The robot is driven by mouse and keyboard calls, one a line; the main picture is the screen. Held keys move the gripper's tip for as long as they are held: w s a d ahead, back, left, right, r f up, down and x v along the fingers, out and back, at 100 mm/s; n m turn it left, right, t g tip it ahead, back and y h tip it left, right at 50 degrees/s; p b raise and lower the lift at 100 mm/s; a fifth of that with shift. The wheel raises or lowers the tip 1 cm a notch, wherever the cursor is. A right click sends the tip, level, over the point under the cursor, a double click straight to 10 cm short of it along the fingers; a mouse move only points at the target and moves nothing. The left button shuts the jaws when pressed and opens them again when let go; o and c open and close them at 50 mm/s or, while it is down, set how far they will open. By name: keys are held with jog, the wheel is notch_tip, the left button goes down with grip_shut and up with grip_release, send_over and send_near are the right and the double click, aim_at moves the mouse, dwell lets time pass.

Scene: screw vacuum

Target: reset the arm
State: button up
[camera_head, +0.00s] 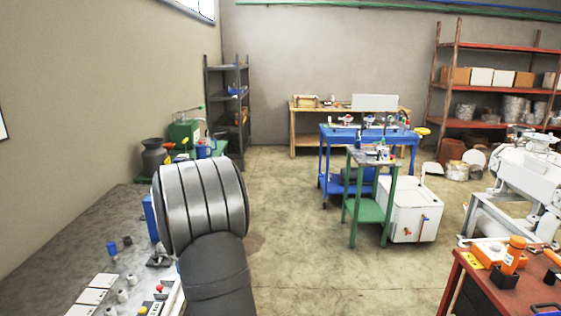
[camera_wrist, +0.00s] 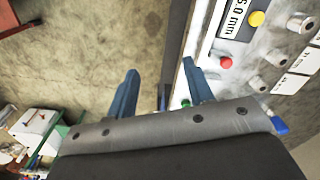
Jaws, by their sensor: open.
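My gripper (camera_wrist: 161,88) shows in the wrist view with its two blue-grey fingers spread apart and nothing held between them. Its right finger overlaps the edge of a light control panel (camera_wrist: 238,45) in the picture; I cannot tell whether they touch. Below the fingers is the grey gripper body. In the head view my arm's ribbed grey link rises at the lower left, and the gripper itself is not visible there.
The panel has a red button (camera_wrist: 225,63), a yellow button (camera_wrist: 256,18), a display and several knobs. A blue cart (camera_head: 334,140) and a green stand (camera_head: 386,205) are further back. A red table (camera_head: 480,290) is at right. Open floor (camera_head: 300,265) lies between.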

jog(key=w+d+f+m, duration=0.2)
jog(key=d+f+m, duration=0.1)
jog(key=d, duration=0.8)
jog(key=w+d+f+m, duration=0.1)
jog(key=d+f+m, duration=0.2)
jog(key=d, duration=0.8)
jog(key=shift+w+d+f, duration=0.25)
jog(key=shift+w+f, duration=0.1)
jog(key=shift+f, duration=0.1)
